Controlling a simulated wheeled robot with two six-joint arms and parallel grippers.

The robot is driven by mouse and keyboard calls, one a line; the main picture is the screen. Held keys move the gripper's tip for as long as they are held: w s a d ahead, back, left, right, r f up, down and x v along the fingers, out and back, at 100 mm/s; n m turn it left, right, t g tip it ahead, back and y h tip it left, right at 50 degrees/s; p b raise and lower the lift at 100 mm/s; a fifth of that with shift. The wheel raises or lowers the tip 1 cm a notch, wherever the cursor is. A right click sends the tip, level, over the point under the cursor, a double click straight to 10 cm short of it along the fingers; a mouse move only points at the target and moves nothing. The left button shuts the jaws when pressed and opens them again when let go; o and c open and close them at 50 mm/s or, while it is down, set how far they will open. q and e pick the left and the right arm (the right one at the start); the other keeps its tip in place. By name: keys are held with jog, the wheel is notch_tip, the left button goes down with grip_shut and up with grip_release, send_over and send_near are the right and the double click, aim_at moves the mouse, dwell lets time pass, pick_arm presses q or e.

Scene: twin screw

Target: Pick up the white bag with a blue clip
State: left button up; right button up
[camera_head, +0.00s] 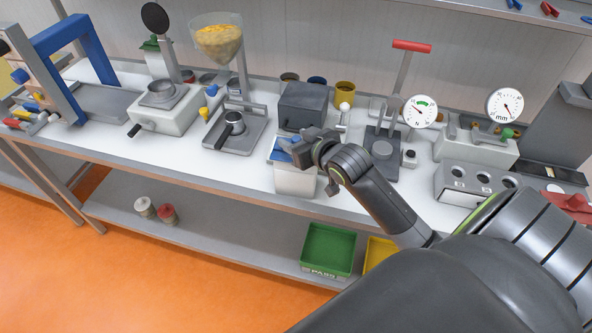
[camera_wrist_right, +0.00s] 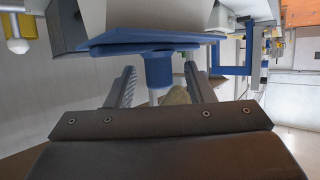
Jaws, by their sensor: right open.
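The white bag (camera_head: 295,181) stands upright near the front edge of the bench in the head view, partly hidden by my right gripper (camera_head: 303,151). Its blue clip (camera_head: 284,149) lies across the top. In the right wrist view, the white bag (camera_wrist_right: 150,17) is cut off at the top edge, with the blue clip (camera_wrist_right: 125,45) along it. A blue stub of the clip points between the tips of my right gripper (camera_wrist_right: 160,78). The fingers are apart, one on each side of the stub, with gaps visible. My left gripper is not in view.
A dark grey box (camera_head: 303,104) stands behind the bag. A metal tray with a portafilter (camera_head: 234,124) is to its left, and a press (camera_head: 383,145) to its right. A green bin (camera_head: 328,250) sits on the shelf below. Some bare bench lies left of the bag.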

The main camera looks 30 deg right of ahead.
jog(key=shift+w, duration=0.1)
grip_shut()
dwell(0.3)
